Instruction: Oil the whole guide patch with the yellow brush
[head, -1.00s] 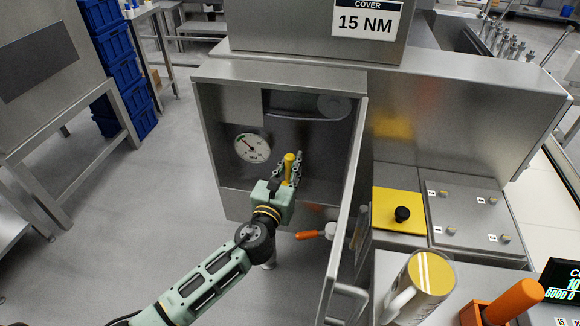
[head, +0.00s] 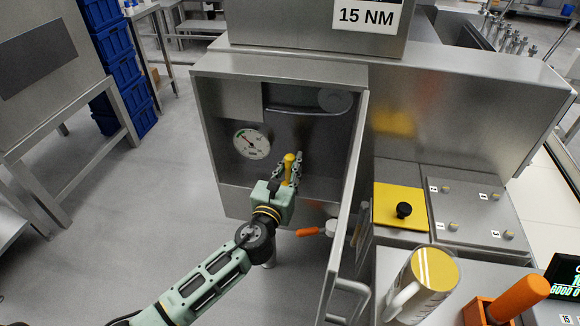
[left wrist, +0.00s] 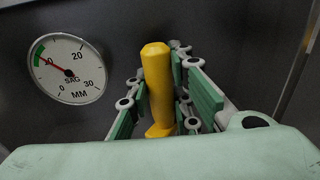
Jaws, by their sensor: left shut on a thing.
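The yellow brush (head: 289,166) stands roughly upright inside the open steel cabinet. My left gripper (head: 289,176) is shut on it, with a finger on each side of the handle. In the left wrist view the brush handle (left wrist: 157,84) rises between the green finger pads; its bristles are hidden. A dark grey panel (head: 312,125) with a curved upper edge and a round disc (head: 334,101) is at the back of the cabinet. I cannot make out the guide patch or any oil on it for certain. My right gripper is not in view.
A round SAG gauge (head: 251,144) sits left of the brush. The open cabinet door (head: 345,220) stands right of my arm. An orange-handled valve (head: 309,232) is below the cabinet. A mug (head: 421,285) and an orange-handled tool (head: 510,301) stand at the lower right.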

